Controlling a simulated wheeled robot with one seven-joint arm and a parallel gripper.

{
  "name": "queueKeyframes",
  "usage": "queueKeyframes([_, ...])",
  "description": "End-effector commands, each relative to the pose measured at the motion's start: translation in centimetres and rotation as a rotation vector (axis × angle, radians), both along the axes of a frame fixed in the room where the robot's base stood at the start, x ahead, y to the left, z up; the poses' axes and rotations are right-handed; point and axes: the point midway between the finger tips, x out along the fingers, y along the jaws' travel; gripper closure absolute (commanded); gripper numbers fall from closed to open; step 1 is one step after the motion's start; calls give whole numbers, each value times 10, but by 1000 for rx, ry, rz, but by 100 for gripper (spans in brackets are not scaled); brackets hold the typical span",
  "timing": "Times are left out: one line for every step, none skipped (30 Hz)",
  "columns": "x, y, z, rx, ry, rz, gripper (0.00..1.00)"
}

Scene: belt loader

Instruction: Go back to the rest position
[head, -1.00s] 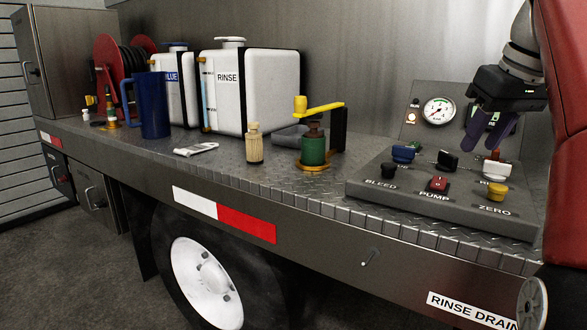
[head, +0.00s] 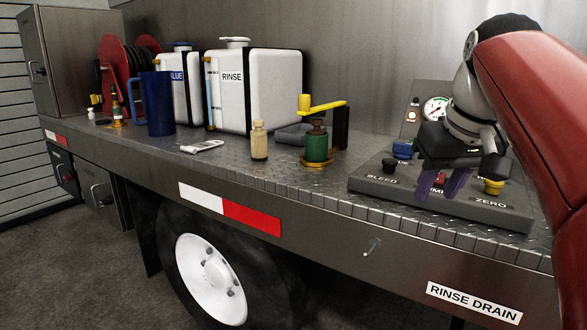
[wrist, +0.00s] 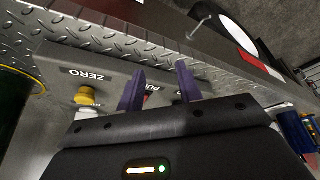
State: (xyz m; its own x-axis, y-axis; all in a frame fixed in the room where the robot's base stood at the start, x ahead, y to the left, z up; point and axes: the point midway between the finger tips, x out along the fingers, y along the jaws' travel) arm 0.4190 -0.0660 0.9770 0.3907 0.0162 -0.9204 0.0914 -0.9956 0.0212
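My gripper (head: 443,186) hangs from my red arm at the right of the head view, in front of the control panel. Its two purple fingers point down and stand apart with nothing visible between them. They also show in the wrist view (wrist: 160,88), spread apart over the panel (wrist: 112,62). In the head view the panel (head: 385,188) carries a black BLEED knob (head: 389,165), a red PUMP button (head: 440,178) partly hidden by a finger, and a yellow ZERO knob (head: 493,187). My gripper hides part of the switches behind it.
A green hand pump (head: 316,147) with a yellow handle, a wooden-coloured bottle (head: 259,142), a blue jug (head: 156,105) and white tanks (head: 262,90) stand on the deck left of the panel. A gauge (head: 435,108) stands behind. The space before the deck is clear.

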Motion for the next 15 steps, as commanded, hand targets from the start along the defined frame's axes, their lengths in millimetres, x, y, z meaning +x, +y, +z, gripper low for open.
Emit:
queueKeyframes([-12,12,-15,-3,-2,-7,65])
queueKeyframes([-18,17,-26,-5,-7,-17,65])
queueKeyframes([-26,24,-40,-6,-13,-27,65])
queueKeyframes([-33,28,-51,-6,-17,-35,65])
queueKeyframes([-40,32,-63,-7,-22,-42,65])
queueKeyframes([-50,37,-79,-8,-29,-52,65])
queueKeyframes([-57,41,-92,-6,-34,-57,65])
queueKeyframes([-65,45,-106,-5,-39,-63,65])
queueKeyframes([-76,49,-124,-4,-44,-69,65])
queueKeyframes([-84,51,-138,-2,-50,-73,65])
queueKeyframes([-91,54,-151,0,-56,-77,65])
queueKeyframes([-101,57,-168,3,-63,-80,65])
queueKeyframes([-107,58,-180,6,-67,-83,65])
queueKeyframes([-114,60,-192,8,-71,-84,65])
queueKeyframes([-121,62,-205,13,-76,-86,65])
